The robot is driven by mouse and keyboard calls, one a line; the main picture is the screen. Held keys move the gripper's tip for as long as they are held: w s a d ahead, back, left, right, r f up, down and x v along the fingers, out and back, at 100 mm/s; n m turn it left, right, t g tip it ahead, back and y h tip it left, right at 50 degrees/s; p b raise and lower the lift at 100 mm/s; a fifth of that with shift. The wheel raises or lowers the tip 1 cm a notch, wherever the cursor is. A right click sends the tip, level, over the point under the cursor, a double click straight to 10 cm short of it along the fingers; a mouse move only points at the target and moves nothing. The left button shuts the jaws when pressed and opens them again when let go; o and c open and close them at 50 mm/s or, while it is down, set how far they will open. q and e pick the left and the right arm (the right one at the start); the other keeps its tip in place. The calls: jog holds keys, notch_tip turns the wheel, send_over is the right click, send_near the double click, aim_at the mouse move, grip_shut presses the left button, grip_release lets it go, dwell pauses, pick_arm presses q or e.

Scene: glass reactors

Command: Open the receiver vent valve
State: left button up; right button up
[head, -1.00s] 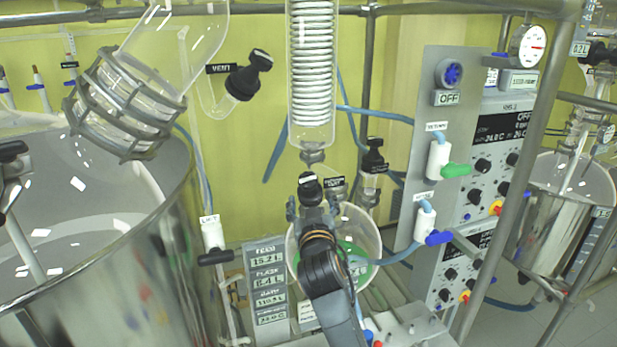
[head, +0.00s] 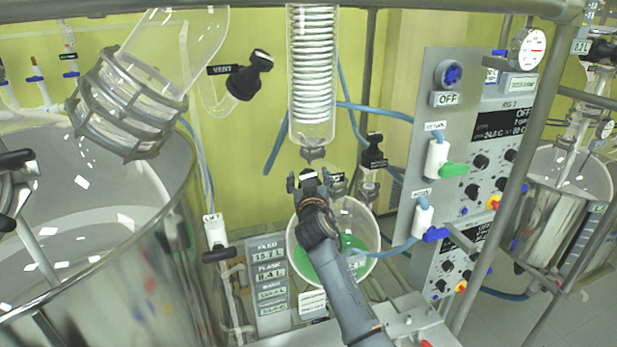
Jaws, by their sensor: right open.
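My right gripper (head: 308,181) is in the middle of the head view, reached in over the receiver. Its jaws are open, one finger on each side of a small black knob (head: 307,174) with a pale label. The knob stands just below the coil condenser's outlet; I cannot tell whether the fingers touch it. The receiver (head: 374,236) is a round glass vessel with green liquid, partly hidden by my gripper and forearm. Another labelled black valve (head: 374,148) stands to the right. My left gripper is not in view.
A black valve labelled VENT (head: 250,75) is on glass at upper left. The coil condenser (head: 312,75) hangs above my gripper. A large steel vessel (head: 130,270) fills the left. A control panel (head: 440,120) with blue hoses and a slanting metal post bound the right.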

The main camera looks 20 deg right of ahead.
jog(key=c, duration=1.2)
jog(key=shift+o, duration=0.2)
jog(key=shift+n+y, duration=0.3)
jog(key=shift+n, duration=0.2)
